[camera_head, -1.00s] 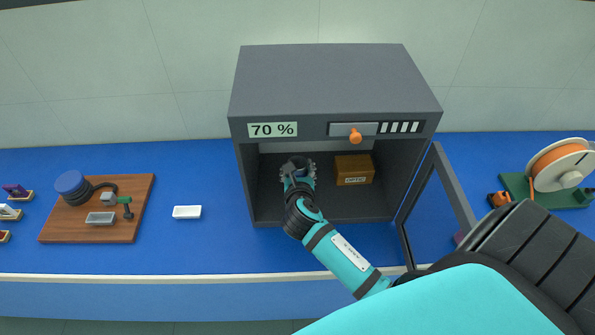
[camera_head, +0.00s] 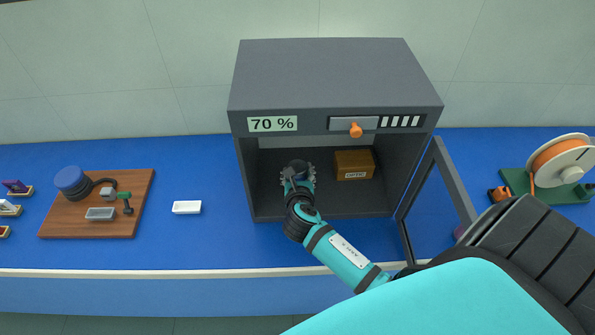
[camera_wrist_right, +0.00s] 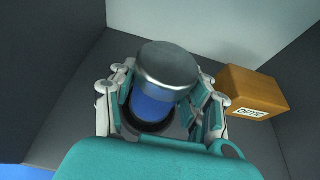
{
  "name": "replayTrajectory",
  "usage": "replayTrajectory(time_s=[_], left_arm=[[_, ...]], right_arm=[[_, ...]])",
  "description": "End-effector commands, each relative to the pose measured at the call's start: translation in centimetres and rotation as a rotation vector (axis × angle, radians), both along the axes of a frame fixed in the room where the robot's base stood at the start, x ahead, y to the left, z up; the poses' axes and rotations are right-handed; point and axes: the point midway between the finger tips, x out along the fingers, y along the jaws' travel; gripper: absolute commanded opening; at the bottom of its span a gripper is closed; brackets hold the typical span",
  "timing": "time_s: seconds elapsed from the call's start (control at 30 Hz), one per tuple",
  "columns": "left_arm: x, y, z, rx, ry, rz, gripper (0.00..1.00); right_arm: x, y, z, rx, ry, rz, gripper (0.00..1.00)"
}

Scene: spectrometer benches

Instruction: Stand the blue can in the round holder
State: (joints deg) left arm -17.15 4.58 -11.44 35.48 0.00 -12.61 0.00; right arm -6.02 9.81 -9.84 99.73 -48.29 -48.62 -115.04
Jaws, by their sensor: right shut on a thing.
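The blue can (camera_wrist_right: 155,104) has a grey metal top and shows between the fingers of my right gripper (camera_wrist_right: 162,100) in the right wrist view. The fingers are shut on its sides. A dark round ring (camera_wrist_right: 148,125), which looks like the round holder, shows around the can's lower part; whether the can rests fully on its floor is hidden. In the head view my right gripper (camera_head: 297,172) is inside the open grey cabinet (camera_head: 335,80), at its left side, and hides most of the can. My left gripper is not in view.
A brown box (camera_head: 354,165) labelled OPTIC stands right of my gripper inside the cabinet. The cabinet door (camera_head: 437,205) is open at the right. A wooden board (camera_head: 65,220) with parts and a white block (camera_head: 187,207) lie left on the blue bench. A spool (camera_head: 562,160) stands right.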

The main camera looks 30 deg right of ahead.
Motion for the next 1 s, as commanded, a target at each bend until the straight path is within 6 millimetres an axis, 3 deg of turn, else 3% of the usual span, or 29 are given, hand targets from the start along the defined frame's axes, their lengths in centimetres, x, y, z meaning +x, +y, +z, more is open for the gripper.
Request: replayTrajectory(time_s=[1.0], left_arm=[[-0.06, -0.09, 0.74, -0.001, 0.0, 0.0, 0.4]], right_arm=[[0.02, -0.02, 0.03, -0.001, -0.002, 0.001, 0.11]])
